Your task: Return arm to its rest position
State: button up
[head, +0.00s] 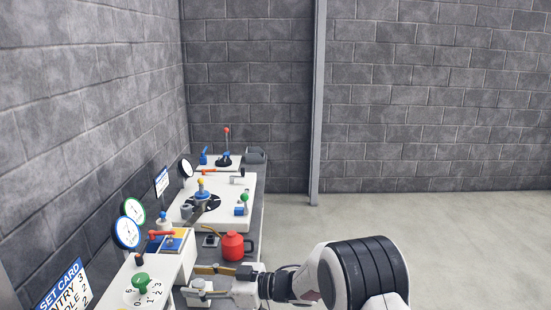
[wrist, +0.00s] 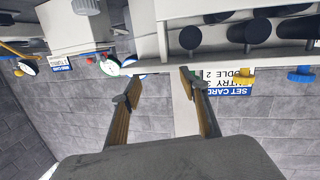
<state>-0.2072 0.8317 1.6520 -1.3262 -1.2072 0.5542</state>
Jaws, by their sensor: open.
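My gripper (head: 191,280) is at the lower middle of the head view, at the end of my white and black arm. Its two fingers point left toward the rack and are apart. In the wrist view my gripper (wrist: 161,75) shows two separated fingers with nothing held between them. A small pale part (head: 199,284) shows between the fingers in the head view; I cannot tell whether it is between them or beyond them. The rack (head: 246,183) runs along the left wall, with white panels and coloured knobs.
A red can (head: 232,246) stands on the rack close behind my gripper. A green knob on a numbered dial (head: 142,280) is at the lower left, near a blue set card (head: 64,289). Round gauges line the wall. The floor (head: 450,240) to the right is clear.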

jog(key=w+d+f+m+t+h, duration=0.5)
jog(key=w+d+f+h, duration=0.15)
jog(key=d, duration=0.35)
jog(key=s+d+r+m+h, duration=0.2)
jog(key=s+d+h, duration=0.15)
jog(key=d, duration=0.55)
jog(key=s+d+r+m+h, duration=0.25)
jog(key=d+h, duration=0.25)
jog(key=d, duration=0.3)
jog(key=s+d+r+m+g+h, duration=0.1)
jog(key=s+d+r+m+g, duration=0.1)
jog(key=s+d, duration=0.45)
jog(key=s+d+r+m+g+h, duration=0.1)
jog(key=s+d+r+m+g, duration=0.15)
jog(key=s, duration=0.65)
jog(key=s+r+m+t, duration=0.1)
jog(key=s+r, duration=0.2)
jog(key=s, duration=0.8)
jog(key=s+d+r+m+y, duration=0.1)
jog(key=s+r, duration=0.3)
jog(key=s, duration=0.7)
jog(key=shift+r+m+t, duration=0.3)
jog(key=shift+t, duration=0.05)
